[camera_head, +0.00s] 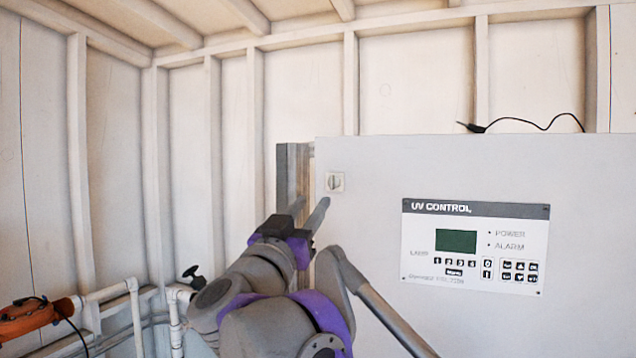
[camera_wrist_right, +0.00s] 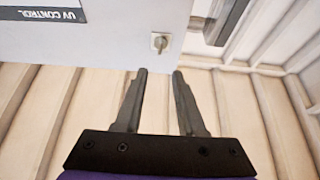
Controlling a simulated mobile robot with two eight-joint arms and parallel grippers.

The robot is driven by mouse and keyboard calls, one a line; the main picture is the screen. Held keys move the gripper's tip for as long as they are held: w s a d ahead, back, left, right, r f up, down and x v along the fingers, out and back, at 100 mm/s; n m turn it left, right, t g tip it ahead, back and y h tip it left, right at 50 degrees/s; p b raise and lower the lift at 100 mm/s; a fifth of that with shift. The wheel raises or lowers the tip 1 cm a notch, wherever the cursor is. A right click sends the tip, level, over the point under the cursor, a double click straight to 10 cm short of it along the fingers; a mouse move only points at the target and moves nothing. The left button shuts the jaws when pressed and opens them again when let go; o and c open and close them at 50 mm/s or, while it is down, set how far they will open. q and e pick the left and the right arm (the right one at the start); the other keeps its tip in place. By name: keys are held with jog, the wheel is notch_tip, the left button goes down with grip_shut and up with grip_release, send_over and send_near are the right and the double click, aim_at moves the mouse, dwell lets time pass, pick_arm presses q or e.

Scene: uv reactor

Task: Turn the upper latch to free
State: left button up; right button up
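The upper latch (camera_head: 335,182) is a small light square plate with a knob, near the upper left corner of the cabinet door (camera_head: 370,160). The latch also shows in the right wrist view (camera_wrist_right: 160,43), ahead of the fingertips. My right gripper (camera_head: 309,208) is just below and left of the latch in the head view. Its two fingers are apart with nothing between them, as the right wrist view (camera_wrist_right: 159,72) shows. The fingertips appear apart from the latch. My left gripper is not in view.
The UV control panel (camera_head: 475,246) with a green screen is on the cabinet front, right of the latch. A dark post (camera_head: 291,178) stands at the cabinet's left edge. A black cable (camera_head: 530,121) lies on top. White pipes (camera_head: 108,292) and an orange object (camera_head: 28,320) are at lower left.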

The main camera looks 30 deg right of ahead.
aim_at(331, 177)
jog(key=p+x, duration=0.1)
jog(key=x, duration=0.9)
jog(key=shift+p, duration=0.4)
jog(key=shift+a, duration=0.1)
grip_shut()
